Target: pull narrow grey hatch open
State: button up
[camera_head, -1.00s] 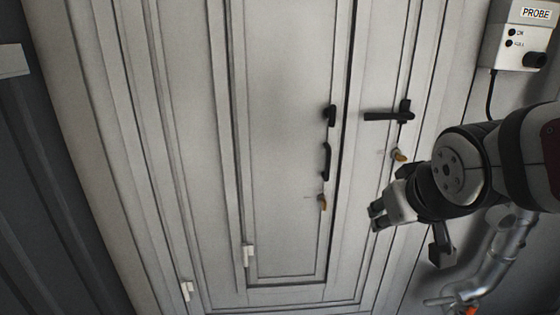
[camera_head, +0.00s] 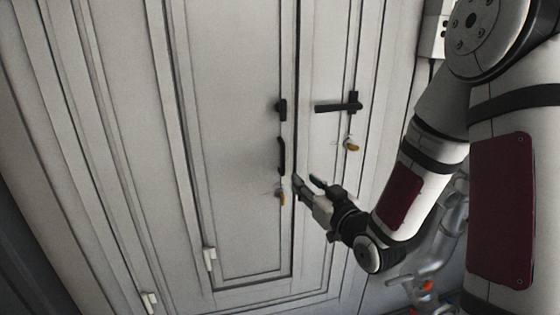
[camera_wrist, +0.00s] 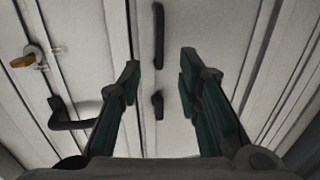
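The narrow grey hatch (camera_head: 235,120) is a tall panel set in the grey wall, and it looks flush with its frame. Near its right edge are a black upright pull handle (camera_head: 281,156), a small black catch (camera_head: 281,108) above it and a brass lock (camera_head: 281,197) below. My gripper (camera_head: 308,182) is open and empty, just right of the handle's lower end. In the wrist view the scene is upside down. The pull handle (camera_wrist: 158,35) shows between and beyond my open fingers (camera_wrist: 160,63), apart from them, with the catch (camera_wrist: 157,105) below it.
A black lever handle (camera_head: 340,105) and a brass lock (camera_head: 351,145) sit on the door section to the right. White hinges (camera_head: 209,258) are at the lower left. Metal pipes (camera_head: 430,262) run behind my arm at the right.

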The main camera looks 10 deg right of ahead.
aim_at(284, 161)
jog(key=w+a+b, duration=0.1)
jog(key=w+b, duration=0.1)
jog(key=w, duration=0.2)
jog(key=w+b, duration=0.3)
jog(key=w, duration=0.2)
jog(key=w+a+b, duration=0.1)
jog(key=w+b, duration=0.2)
jog(key=w, duration=0.1)
jog(key=shift+w+a, duration=0.25)
jog(key=shift+a, duration=0.1)
jog(key=shift+c, duration=0.2)
grip_shut()
